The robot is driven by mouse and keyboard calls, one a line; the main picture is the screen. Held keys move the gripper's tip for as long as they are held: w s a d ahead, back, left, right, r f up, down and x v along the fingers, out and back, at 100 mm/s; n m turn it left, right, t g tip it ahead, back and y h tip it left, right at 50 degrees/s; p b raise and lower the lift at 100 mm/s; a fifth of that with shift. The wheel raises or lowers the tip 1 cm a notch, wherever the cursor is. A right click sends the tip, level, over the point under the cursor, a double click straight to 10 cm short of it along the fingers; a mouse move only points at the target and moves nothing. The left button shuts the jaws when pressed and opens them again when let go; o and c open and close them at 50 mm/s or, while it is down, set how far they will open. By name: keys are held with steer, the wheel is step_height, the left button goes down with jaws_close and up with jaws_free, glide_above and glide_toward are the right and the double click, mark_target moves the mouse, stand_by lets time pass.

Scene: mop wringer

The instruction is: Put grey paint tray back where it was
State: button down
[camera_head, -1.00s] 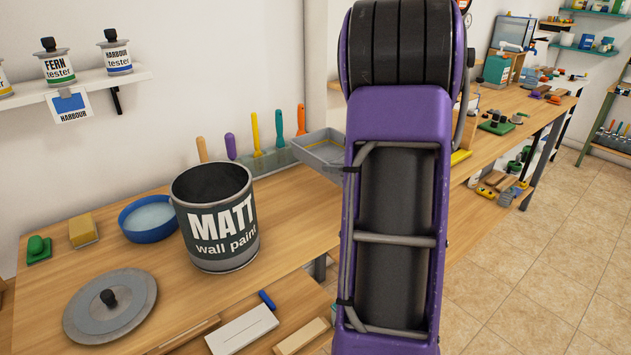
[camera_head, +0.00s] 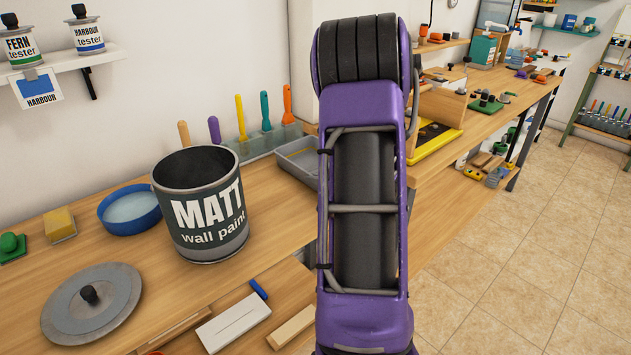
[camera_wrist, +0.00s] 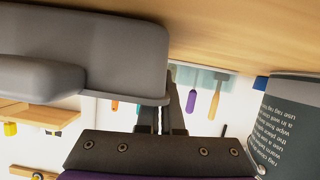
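The grey paint tray (camera_head: 298,158) is at the back of the bench in the head view, right of the MATT wall paint can (camera_head: 203,205), its right part hidden behind my arm. It looks nearly level and low over the bench top; I cannot tell whether it touches. In the wrist view, which is upside down, the tray (camera_wrist: 95,48) fills the upper left. My gripper (camera_wrist: 163,95) has its two dark fingers close together at the tray's end rim, apparently shut on it. The head view hides the gripper behind the arm.
Upright coloured-handled tools (camera_head: 240,116) stand along the wall behind. A blue bowl (camera_head: 130,209), a lid (camera_head: 92,303) and a yellow sponge (camera_head: 59,221) lie to the left. A yellow-edged black tray (camera_head: 433,139) lies right of my arm. Bare bench shows between can and tray.

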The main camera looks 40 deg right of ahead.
steer(key=shift+f, duration=0.15)
steer(key=c, duration=1.1)
jaws_free()
steer(key=shift+r, duration=0.35)
steer(key=p+v, duration=0.1)
steer(key=v, duration=1.1)
steer(key=shift+a+f+p, duration=0.1)
steer(key=shift+f+p, duration=0.1)
steer(key=shift+p, duration=0.15)
